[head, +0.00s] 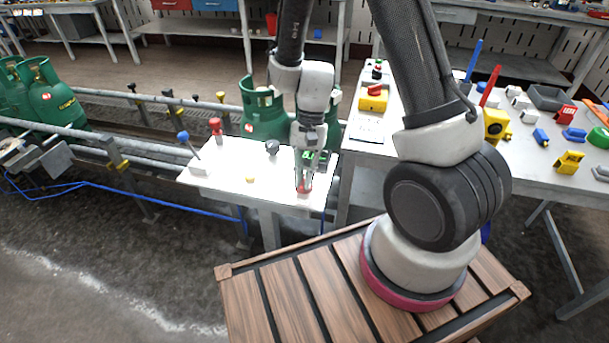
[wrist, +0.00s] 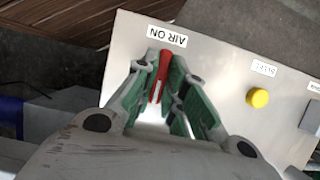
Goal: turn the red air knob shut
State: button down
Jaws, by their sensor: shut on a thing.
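The fingers hide part of the knob.
A yellow button (wrist: 258,97) sits on the panel beside the knob. In the head view, a red mushroom knob (head: 215,126), a blue-tipped lever (head: 184,137) and a black knob (head: 272,146) stand on the panel. Green gas cylinders (head: 262,112) stand behind it.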

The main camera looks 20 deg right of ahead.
jog(key=c, duration=1.5)
grip_release()
jog(key=v, duration=1.2)
jog(key=shift+a, duration=0.1)
jog(key=s+d+r+n+t+h, duration=0.1)
jog(key=s+d+r+n+t, duration=0.1)
jog(key=s+d+r, duration=0.2)
jog(key=s+d+r+n+t+h, duration=0.1)
jog(key=s+d+r+n+t, duration=0.2)
jog(key=s+r, duration=0.3)
jog(key=s+d+r+n+t, duration=0.2)
jog(key=s+d+r, duration=0.3)
jog(key=r, duration=0.4)
jog(key=shift+s+t+h, duration=0.4)
jog(key=shift+t, duration=0.1)
